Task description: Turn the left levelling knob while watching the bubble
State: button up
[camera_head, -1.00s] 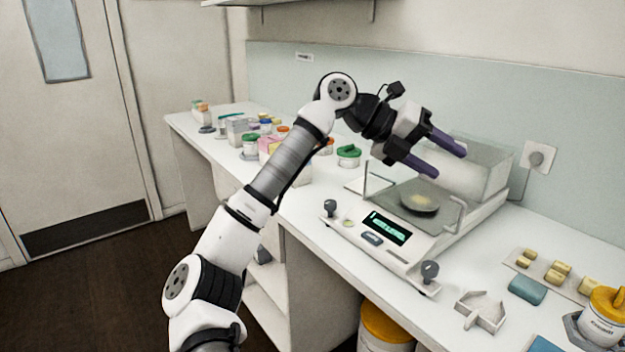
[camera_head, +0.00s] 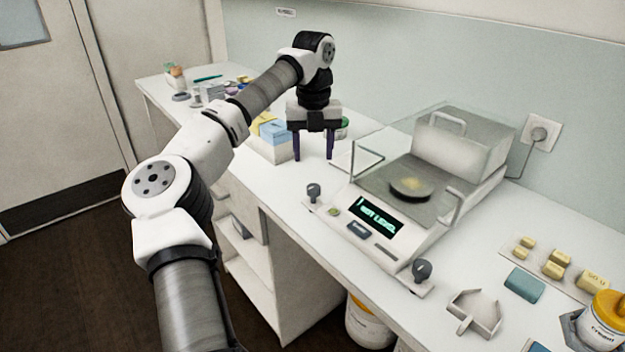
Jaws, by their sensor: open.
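The balance (camera_head: 400,240) stands on the white bench, its dark display (camera_head: 377,216) showing green text that seems to read "NOT LEVEL". The left levelling knob (camera_head: 313,191) is a dark grey knob at the balance's front left corner. The small greenish bubble level (camera_head: 334,211) sits just right of it; the bubble is too small to read. My gripper (camera_head: 314,158) is open, pointing down, with its two purple fingers apart and empty. It appears above and behind the left knob, not touching it. A second dark knob (camera_head: 421,270) is at the front right corner.
Boxes (camera_head: 268,140) and tubs stand left of my gripper. A metal scoop (camera_head: 475,312), yellow blocks (camera_head: 557,263) and a jar (camera_head: 603,322) lie right.

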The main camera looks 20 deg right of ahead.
aim_at(313, 186)
notch_tip(313, 186, down, 9)
jog(key=shift+f+p, duration=0.15)
jog(key=shift+p, duration=0.7)
jog(key=c, duration=1)
jog(key=shift+m, duration=0.3)
jog(key=m, duration=0.4)
jog(key=shift+m, duration=0.4)
jog(key=m, duration=0.5)
jog(key=shift+w+m, duration=0.1)
jog(key=shift+m, duration=0.2)
